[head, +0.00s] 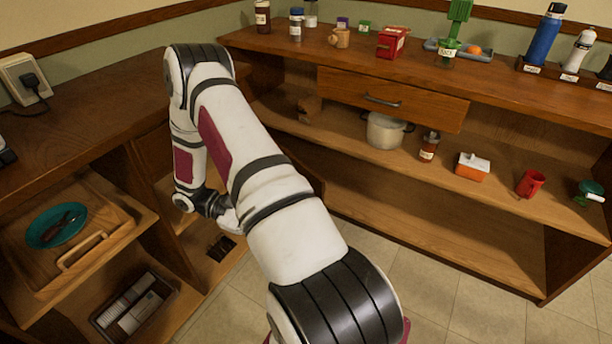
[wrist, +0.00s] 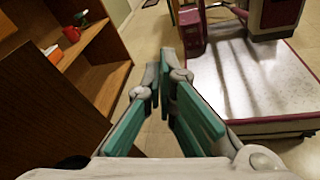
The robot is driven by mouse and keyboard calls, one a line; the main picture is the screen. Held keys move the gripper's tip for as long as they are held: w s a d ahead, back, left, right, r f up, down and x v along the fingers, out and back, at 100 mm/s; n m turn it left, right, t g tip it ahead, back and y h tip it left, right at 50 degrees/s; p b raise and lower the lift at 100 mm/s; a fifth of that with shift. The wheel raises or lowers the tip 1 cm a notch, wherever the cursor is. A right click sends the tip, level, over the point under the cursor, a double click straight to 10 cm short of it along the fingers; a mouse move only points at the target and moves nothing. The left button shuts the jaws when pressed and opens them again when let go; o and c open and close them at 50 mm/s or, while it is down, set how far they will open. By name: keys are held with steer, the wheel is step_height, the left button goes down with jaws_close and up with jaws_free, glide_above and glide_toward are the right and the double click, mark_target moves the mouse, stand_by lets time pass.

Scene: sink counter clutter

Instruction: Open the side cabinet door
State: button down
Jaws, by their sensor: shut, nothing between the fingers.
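The side cabinet is in the left wooden unit in the head view; its compartment (head: 196,262) shows open at the front beside my forearm. A brown panel edge (head: 317,186) shows just right of my arm and looks like the door swung outward, mostly hidden by the arm. In the wrist view a large dark brown panel (wrist: 45,105), likely the same door, stands close on the left of my gripper (wrist: 160,82). The teal-padded fingers are together and empty, apart from the panel as far as I can see. In the head view the fingers are hidden behind my arm.
A pulled-out wooden tray (head: 108,236) with a teal plate (head: 57,226) is at left, above a dark bin (head: 130,305). An open shelf unit with a drawer (head: 392,98), a pot (head: 385,131) and a red mug (head: 530,183) is at right. Tiled floor (head: 400,280) is clear.

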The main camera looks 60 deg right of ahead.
steer(key=r+n+h, duration=0.1)
steer(key=n+h, duration=0.2)
steer(key=h, duration=0.1)
steer(key=n+t+h+p, duration=0.3)
steer(key=n+t+h, duration=0.5)
steer(key=n+h, duration=0.3)
glide_toward(313, 178)
steer(key=shift+n+y, duration=0.3)
steer(key=shift+y, duration=0.4)
steer(key=x, duration=0.4)
steer(key=r+x, duration=0.1)
steer(key=x, duration=0.2)
steer(key=shift+w+r, duration=0.1)
